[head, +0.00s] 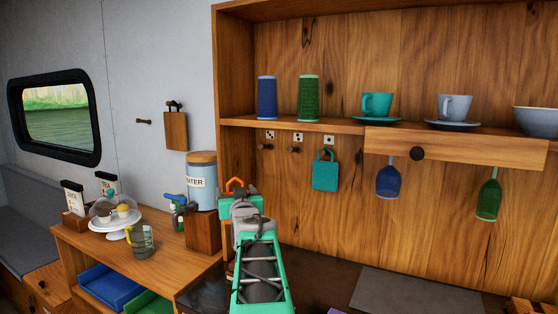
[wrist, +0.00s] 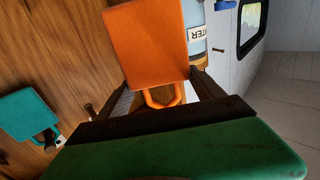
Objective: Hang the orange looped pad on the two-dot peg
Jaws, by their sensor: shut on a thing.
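My gripper (head: 238,194) is shut on the orange looped pad (wrist: 148,40) at its loop. The pad fills the upper middle of the wrist view, where the gripper (wrist: 163,100) also shows. A bare peg (wrist: 88,109) shows in the wrist view.
A teal pad (head: 325,174) hangs on the one-dot peg at right. The three-dot peg (head: 266,147) at left is bare. A shelf with cups (head: 308,98) is above. A water canister (head: 201,180) stands close left of my gripper. Stemmed glasses (head: 388,180) hang further right.

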